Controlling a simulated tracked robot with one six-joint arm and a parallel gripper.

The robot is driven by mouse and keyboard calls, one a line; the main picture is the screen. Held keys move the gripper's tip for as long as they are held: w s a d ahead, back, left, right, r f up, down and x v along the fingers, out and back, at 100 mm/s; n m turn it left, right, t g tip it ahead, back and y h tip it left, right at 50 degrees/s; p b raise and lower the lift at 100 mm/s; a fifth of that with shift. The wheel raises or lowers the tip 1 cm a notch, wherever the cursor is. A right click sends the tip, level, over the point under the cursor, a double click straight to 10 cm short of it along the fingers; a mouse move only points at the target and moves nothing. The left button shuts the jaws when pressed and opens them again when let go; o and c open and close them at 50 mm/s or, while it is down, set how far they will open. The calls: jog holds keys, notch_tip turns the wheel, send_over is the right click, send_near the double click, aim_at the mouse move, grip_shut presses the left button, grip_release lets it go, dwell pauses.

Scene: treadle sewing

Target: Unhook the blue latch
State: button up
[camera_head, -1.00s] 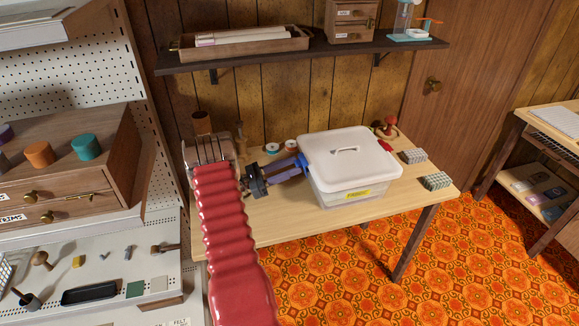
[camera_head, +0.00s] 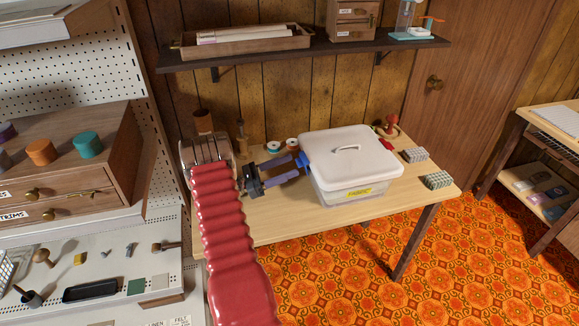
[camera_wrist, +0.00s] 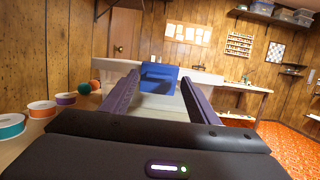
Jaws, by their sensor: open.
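A clear plastic box with a white lid (camera_head: 350,150) stands on the wooden table. The blue latch (camera_head: 304,161) is on the box's left side, at the lid's edge. In the wrist view the blue latch (camera_wrist: 159,79) stands ahead, between the far ends of the fingers. My gripper (camera_head: 290,167) points right toward the latch with its two purple fingers apart. In the wrist view my gripper (camera_wrist: 155,88) is open with nothing held. I cannot tell whether a fingertip touches the latch.
Thread spools (camera_head: 274,147) stand behind my fingers, and show on the left in the wrist view (camera_wrist: 42,109). A mushroom-shaped red pincushion (camera_head: 391,124) and small grey blocks (camera_head: 437,181) sit right of the box. A shelf (camera_head: 310,54) hangs above. The table's front left is clear.

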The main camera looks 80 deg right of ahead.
jog(key=v, duration=0.6)
jog(key=shift+r, duration=0.1)
